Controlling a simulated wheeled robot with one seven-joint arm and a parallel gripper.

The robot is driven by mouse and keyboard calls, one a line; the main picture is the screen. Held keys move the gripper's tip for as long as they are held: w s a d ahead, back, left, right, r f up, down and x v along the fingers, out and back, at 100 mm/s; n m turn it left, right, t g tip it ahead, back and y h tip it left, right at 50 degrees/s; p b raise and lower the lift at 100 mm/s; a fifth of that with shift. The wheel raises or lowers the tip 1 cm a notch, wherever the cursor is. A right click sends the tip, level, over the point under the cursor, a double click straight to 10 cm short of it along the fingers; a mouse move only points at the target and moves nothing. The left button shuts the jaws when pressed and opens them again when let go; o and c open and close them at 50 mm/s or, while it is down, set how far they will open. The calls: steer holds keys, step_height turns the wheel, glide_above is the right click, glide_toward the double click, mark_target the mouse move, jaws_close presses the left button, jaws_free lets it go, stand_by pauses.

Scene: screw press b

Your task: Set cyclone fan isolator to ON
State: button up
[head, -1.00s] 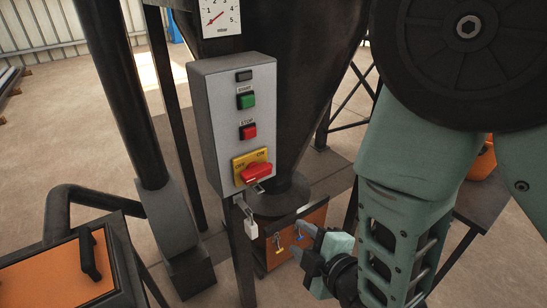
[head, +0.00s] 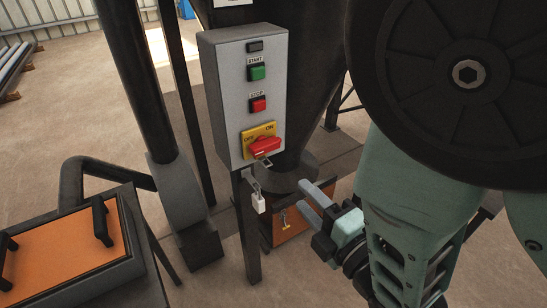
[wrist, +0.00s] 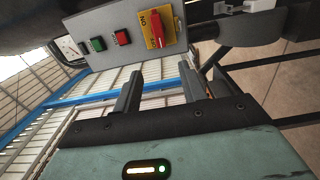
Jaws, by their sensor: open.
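The isolator is a yellow plate (head: 249,133) marked OFF at left and ON at right, low on the grey control box. Its red handle (head: 266,146) lies nearly level across the plate's lower part, with a small metal tab below it. In the wrist view the red handle (wrist: 154,28) shows on the yellow plate (wrist: 168,30), ahead of the fingers. My gripper (head: 313,196) is open and empty, below and right of the isolator, apart from it. Its two fingers (wrist: 157,88) show spread in the wrist view.
A pale padlock (head: 258,203) hangs beneath the box, apart from the handle. Green START (head: 257,72) and red STOP (head: 258,104) buttons sit above the isolator. A dark post (head: 248,240) carries the box. A dark hopper (head: 313,100) stands behind. An orange-topped unit (head: 70,265) is at lower left.

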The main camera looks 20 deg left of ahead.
mark_target(262, 152)
steer(key=shift+w+a+f+b, duration=0.25)
steer(key=shift+w+f+b, duration=0.05)
steer(key=shift+b, duration=1.95)
steer(key=x, duration=1.4)
steer(key=shift+w+a+r, duration=0.15)
steer(key=shift+a+r, duration=0.05)
steer(key=shift+r, duration=0.1)
jaws_close()
